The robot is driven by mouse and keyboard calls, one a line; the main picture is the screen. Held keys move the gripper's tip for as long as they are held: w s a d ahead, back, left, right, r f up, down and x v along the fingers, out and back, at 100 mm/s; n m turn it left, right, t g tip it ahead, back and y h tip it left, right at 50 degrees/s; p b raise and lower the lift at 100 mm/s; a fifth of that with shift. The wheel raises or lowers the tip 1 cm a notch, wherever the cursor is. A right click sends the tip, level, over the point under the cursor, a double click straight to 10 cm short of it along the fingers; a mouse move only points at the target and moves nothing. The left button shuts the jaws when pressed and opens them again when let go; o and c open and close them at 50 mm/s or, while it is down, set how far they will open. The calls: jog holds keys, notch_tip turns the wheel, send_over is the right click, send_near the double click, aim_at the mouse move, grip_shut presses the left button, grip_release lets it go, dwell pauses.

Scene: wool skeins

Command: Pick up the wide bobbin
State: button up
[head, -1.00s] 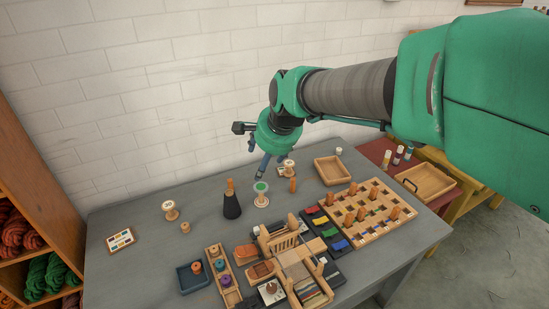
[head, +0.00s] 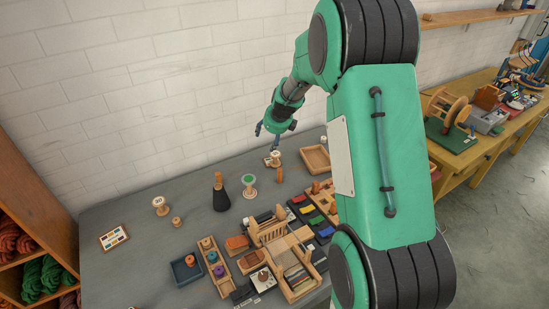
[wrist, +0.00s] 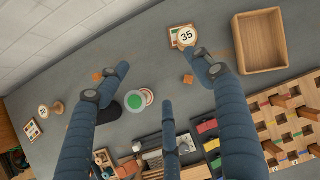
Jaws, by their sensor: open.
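Three bobbins stand on the grey table. One has a green top (head: 249,183) and broad pale flanges; it also shows in the wrist view (wrist: 135,101), between the spread fingers. A wooden one marked 35 (head: 275,158) stands at the back; in the wrist view its top (wrist: 186,36) is beside the right fingertip. Another (head: 160,205), with a number on top, stands at the left and shows small in the wrist view (wrist: 44,111). I cannot tell for certain which is the wide one. My gripper (head: 268,138) is open and empty, above the table's back part.
A wooden tray (head: 315,158) lies at the back right. A small loom (head: 288,262) and several small trays crowd the front. The table's left part is mostly clear.

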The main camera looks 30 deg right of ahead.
aim_at(275, 154)
jog(key=w+d+f+m+p, duration=0.1)
jog(key=w+d+f+m, duration=0.2)
jog(key=d+f+m, duration=0.2)
notch_tip(275, 154, down, 3)
jog(key=shift+w+d+f+m+h, duration=0.2)
jog(key=shift+d+m+h, duration=0.1)
jog(key=shift+d, duration=0.8)
jog(key=shift+f, duration=0.1)
jog(key=shift+b+x, duration=1.05)
jog(key=shift+x, duration=3.1)
jog(key=shift+f, duration=0.15)
jog(key=shift+b+x, duration=1)
jog(key=shift+x, duration=1.5)
jog(key=c, duration=1.3)
jog(key=shift+c, duration=0.2)
